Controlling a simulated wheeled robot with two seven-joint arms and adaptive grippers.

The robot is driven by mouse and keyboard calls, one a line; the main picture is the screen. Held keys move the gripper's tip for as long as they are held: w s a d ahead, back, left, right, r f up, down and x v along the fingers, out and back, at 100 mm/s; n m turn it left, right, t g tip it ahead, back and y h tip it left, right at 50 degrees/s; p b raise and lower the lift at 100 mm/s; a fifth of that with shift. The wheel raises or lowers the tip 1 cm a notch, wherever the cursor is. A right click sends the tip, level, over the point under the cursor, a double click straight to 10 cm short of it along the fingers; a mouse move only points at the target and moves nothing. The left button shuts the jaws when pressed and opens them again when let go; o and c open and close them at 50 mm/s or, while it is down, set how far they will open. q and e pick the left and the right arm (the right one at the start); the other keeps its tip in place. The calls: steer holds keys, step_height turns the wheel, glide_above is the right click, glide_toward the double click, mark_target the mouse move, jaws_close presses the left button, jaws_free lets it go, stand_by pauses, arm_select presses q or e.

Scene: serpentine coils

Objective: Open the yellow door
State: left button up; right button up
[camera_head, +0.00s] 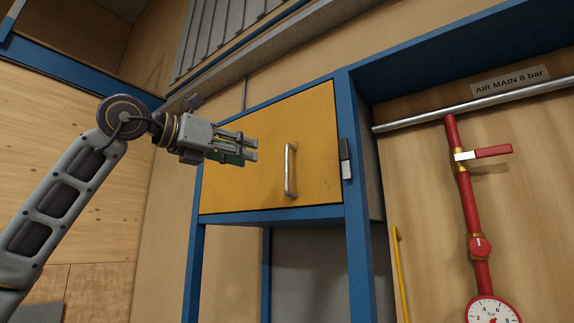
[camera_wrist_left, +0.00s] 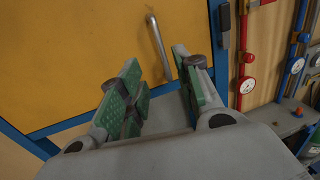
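The yellow door (camera_head: 250,140) is closed in a blue frame, with a vertical silver bar handle (camera_head: 290,170) right of its middle. In the left wrist view the door (camera_wrist_left: 70,50) fills the upper left, and the handle (camera_wrist_left: 158,46) stands ahead of the fingers. My left gripper (camera_head: 250,148) is in front of the door, left of the handle and a little above its middle. Its green-padded fingers (camera_wrist_left: 158,98) are apart with nothing between them. The handle does not appear to be touched. My right gripper is not in view.
The blue cabinet frame (camera_head: 358,200) stands around the door, with a dark and white latch piece (camera_head: 346,158) on its right post.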

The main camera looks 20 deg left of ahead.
arm_select(q)
steer(key=p, duration=0.4)
glide_above(287, 187)
steer(key=shift+w+a, duration=0.1)
steer(key=shift+w, duration=0.3)
steer(key=shift+c, duration=0.3)
jaws_close()
